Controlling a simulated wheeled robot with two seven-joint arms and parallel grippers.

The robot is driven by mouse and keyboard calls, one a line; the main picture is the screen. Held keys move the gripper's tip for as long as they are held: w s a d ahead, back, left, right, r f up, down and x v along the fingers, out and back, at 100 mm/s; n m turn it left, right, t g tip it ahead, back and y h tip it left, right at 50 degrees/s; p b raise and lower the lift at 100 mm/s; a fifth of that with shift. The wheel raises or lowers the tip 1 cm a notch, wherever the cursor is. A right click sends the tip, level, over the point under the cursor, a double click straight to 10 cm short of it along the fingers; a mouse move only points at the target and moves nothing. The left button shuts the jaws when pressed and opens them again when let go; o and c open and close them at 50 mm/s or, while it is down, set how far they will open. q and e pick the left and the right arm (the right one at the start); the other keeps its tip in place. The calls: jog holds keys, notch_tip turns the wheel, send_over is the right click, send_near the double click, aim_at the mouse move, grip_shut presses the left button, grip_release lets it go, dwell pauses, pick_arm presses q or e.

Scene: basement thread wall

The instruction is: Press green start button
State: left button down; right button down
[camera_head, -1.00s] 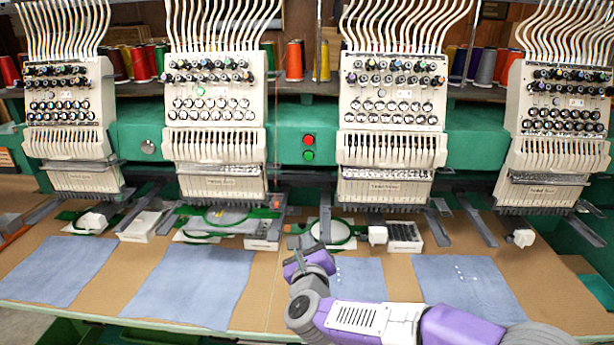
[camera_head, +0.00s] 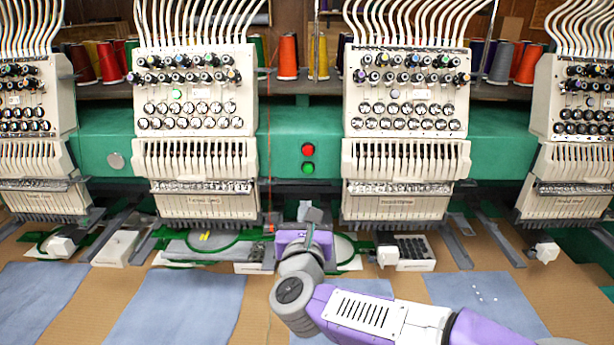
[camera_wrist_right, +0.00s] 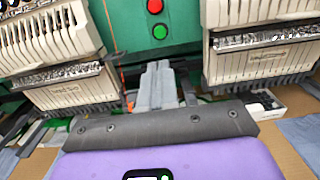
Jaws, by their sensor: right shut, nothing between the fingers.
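The green start button (camera_head: 308,168) is a small round button on the green machine beam, between the two middle embroidery heads. A red button (camera_head: 308,149) sits directly above it. Both also show in the right wrist view, the green button (camera_wrist_right: 160,32) below the red button (camera_wrist_right: 155,6). My right gripper (camera_head: 311,212) is shut and empty. It is below the green button and apart from it. In the right wrist view the right gripper (camera_wrist_right: 156,72) points up toward the buttons, with a gap between. My left gripper is not in view.
Embroidery heads (camera_head: 196,130) and (camera_head: 408,130) stand on either side of the buttons, with needle bars low down. Blue cloths (camera_head: 175,310) lie on the brown table (camera_head: 262,300). A white box with a dark grid (camera_head: 413,250) sits right of my gripper.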

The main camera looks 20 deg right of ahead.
aim_at(308, 170)
jog(key=x, duration=1.4)
jog(key=shift+p, duration=0.3)
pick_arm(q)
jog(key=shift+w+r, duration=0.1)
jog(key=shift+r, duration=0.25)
